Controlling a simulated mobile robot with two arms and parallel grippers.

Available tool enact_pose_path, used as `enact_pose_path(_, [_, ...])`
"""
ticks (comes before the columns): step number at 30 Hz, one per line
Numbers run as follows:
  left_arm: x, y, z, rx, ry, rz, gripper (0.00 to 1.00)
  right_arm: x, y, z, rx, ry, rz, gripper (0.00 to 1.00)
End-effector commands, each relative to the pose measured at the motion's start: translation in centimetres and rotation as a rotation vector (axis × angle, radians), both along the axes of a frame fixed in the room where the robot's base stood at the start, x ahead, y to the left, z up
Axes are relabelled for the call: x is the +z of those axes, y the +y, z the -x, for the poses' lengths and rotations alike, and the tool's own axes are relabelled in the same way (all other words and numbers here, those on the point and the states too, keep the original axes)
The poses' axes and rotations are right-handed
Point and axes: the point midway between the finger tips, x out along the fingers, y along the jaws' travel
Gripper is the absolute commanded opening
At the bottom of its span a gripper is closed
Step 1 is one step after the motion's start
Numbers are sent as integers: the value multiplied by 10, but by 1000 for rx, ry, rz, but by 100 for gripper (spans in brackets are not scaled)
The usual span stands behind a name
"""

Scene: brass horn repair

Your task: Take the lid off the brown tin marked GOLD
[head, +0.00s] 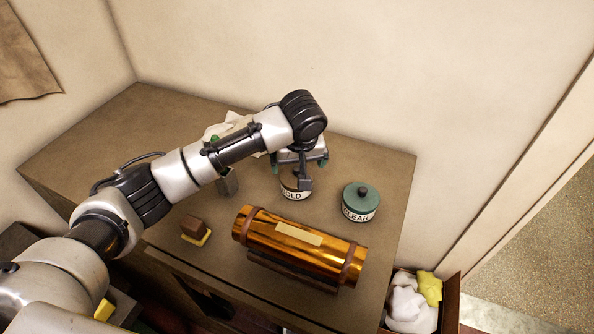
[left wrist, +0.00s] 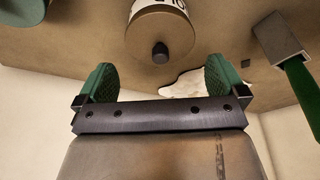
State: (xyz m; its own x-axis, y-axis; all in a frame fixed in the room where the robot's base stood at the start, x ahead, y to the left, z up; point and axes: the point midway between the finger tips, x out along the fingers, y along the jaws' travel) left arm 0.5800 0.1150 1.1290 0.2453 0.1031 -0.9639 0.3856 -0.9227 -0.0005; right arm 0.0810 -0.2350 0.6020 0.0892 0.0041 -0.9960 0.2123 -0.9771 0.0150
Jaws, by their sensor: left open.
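The GOLD tin (head: 291,194) stands on the bench, its white label showing below my left gripper (head: 299,166), which hides most of its top in the head view. In the left wrist view its brown lid (left wrist: 160,32) is on the tin, with a dark knob (left wrist: 160,51) at its middle. My left gripper (left wrist: 161,78) is open, its two green-padded fingers apart with nothing between them. The knob lies beyond the fingertips, roughly midway between them, and no contact shows. My right gripper is not in view.
The CLEAR tin (head: 360,204) with a green lid stands just right. A copper-coloured cylinder (head: 300,245) lies in front. A grey block-headed tool (head: 228,184) with a green handle and a white cloth (head: 222,129) are left and behind.

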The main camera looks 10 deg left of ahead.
Motion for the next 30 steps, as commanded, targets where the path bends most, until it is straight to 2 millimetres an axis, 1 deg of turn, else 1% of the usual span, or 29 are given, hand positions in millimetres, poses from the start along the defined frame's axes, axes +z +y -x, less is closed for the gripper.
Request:
enact_pose_path(1, [-3, 2, -2, 2, 5, -3, 100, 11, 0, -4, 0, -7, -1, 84])
enact_pose_path(3, [-14, 3, -5, 2, 4, -3, 100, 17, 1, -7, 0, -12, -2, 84])
enact_pose_path(7, [-30, 4, -8, 1, 1, -3, 100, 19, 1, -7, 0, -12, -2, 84])
enact_pose_path(10, [-35, 4, -9, 0, -1, -1, 100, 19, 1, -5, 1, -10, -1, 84])
enact_pose_path(15, [-36, 4, -9, 0, -1, 0, 100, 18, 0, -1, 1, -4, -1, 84])
enact_pose_path(17, [-36, 4, -9, 0, -1, 0, 92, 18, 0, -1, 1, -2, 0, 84])
enact_pose_path(18, [-36, 4, -9, 0, -1, 0, 86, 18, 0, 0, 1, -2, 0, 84])
enact_pose_path(22, [-35, 4, -9, 0, -1, 0, 67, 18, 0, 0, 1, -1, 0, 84])
enact_pose_path(30, [-35, 4, -9, 0, -1, 0, 66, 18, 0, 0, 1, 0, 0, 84])
